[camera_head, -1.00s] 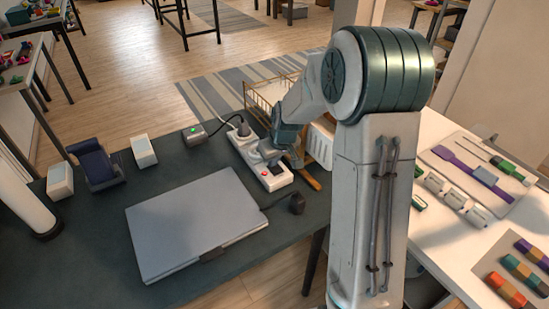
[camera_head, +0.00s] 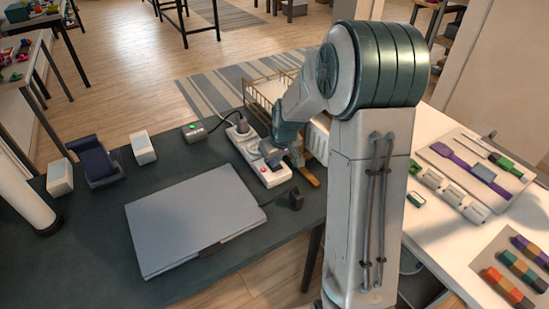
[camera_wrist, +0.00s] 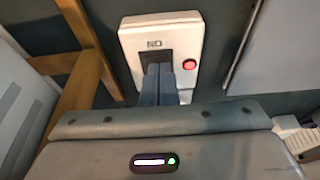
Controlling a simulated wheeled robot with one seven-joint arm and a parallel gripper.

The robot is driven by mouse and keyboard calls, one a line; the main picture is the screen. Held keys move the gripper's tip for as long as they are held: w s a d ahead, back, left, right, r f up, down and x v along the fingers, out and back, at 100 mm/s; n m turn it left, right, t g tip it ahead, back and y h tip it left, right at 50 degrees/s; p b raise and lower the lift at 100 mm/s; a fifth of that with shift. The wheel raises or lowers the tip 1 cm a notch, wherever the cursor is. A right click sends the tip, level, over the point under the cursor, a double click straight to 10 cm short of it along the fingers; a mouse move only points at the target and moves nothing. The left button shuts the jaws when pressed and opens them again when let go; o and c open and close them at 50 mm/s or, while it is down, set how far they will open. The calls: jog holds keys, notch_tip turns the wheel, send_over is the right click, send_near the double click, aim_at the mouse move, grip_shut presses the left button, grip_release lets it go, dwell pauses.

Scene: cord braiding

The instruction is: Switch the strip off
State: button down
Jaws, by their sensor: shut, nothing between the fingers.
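The white power strip (camera_head: 240,147) lies along the far edge of the dark table, with a grey plug (camera_head: 243,128) in its far end. In the wrist view the strip's near end (camera_wrist: 131,42) shows a dark rocker switch (camera_wrist: 156,56), partly hidden by my fingers. Letters reading "ON" upside down are printed beside the switch. A round red light (camera_wrist: 189,64) next to it looks lit. My gripper (camera_wrist: 166,70) is shut and empty, its fingertips over the switch. Whether they touch it, I cannot tell. The gripper also shows in the head view (camera_head: 269,157).
A closed grey laptop (camera_head: 190,222) lies left of the strip. A black plug (camera_head: 296,199) sits near the table edge. A small box with a green light (camera_head: 194,132) stands left of the strip.

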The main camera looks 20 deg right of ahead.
jog(key=shift+r+p, duration=0.35)
jog(key=shift+r, duration=0.15)
jog(key=p+v, duration=0.1)
jog(key=v, duration=1.2)
jog(key=shift+p, duration=0.3)
jog(key=w+b, duration=0.1)
jog(key=b, duration=0.3)
jog(key=shift+w+r, duration=0.2)
jog(key=shift+w, duration=0.05)
